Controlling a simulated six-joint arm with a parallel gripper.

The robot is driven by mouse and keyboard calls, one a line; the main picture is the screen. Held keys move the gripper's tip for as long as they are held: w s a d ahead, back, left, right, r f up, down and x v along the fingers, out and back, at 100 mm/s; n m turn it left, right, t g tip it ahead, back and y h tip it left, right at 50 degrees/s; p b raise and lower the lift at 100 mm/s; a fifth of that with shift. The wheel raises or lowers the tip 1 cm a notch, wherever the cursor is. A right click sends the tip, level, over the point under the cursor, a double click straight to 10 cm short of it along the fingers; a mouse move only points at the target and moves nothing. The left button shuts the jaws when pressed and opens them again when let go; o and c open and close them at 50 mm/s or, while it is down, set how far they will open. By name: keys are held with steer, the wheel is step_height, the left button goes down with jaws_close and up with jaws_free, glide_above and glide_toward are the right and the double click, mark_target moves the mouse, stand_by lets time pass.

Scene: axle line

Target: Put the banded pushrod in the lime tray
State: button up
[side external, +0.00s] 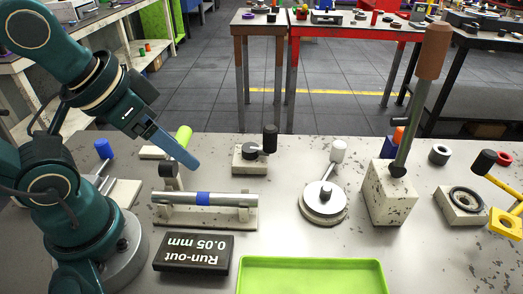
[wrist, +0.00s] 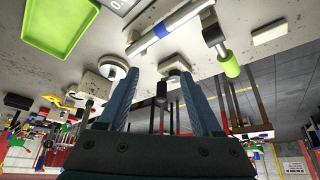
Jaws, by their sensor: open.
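The banded pushrod (side external: 225,199) is a silver rod with a blue band around it. It lies level on a pale stand at left centre in the side external view. In the wrist view the pushrod (wrist: 180,20) crosses the top, blue band near its middle. The lime tray (side external: 312,277) is empty where visible, at the front edge of the side external view; it shows at top left in the wrist view (wrist: 58,22). My gripper (side external: 192,164) is above and behind the pushrod, apart from it. In the wrist view its blue fingers (wrist: 160,76) are spread with nothing between them.
A green-handled lever (side external: 183,138) rises near the pushrod's left end. A round dial fixture (side external: 323,202) and a block with a tall brown-topped lever (side external: 391,195) stand to the right.

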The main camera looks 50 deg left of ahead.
steer(key=m+g+y, duration=0.1)
steer(key=m+g, duration=0.5)
steer(key=m, duration=0.3)
glide_above(204, 194)
steer(key=w, duration=0.1)
steer(key=f, duration=0.5)
steer(key=shift+d+f, duration=0.25)
steer(key=shift+f, duration=0.15)
steer(key=shift+s+f+g, duration=0.2)
steer(key=shift+f+g, duration=0.2)
steer(key=shift+f, duration=0.55)
steer(key=shift+s+a+f, duration=0.1)
steer(key=shift+s+f, duration=0.05)
steer(key=shift+f, duration=1)
steer(key=shift+s+a+f, duration=0.1)
steer(key=shift+f, duration=1)
jaws_close()
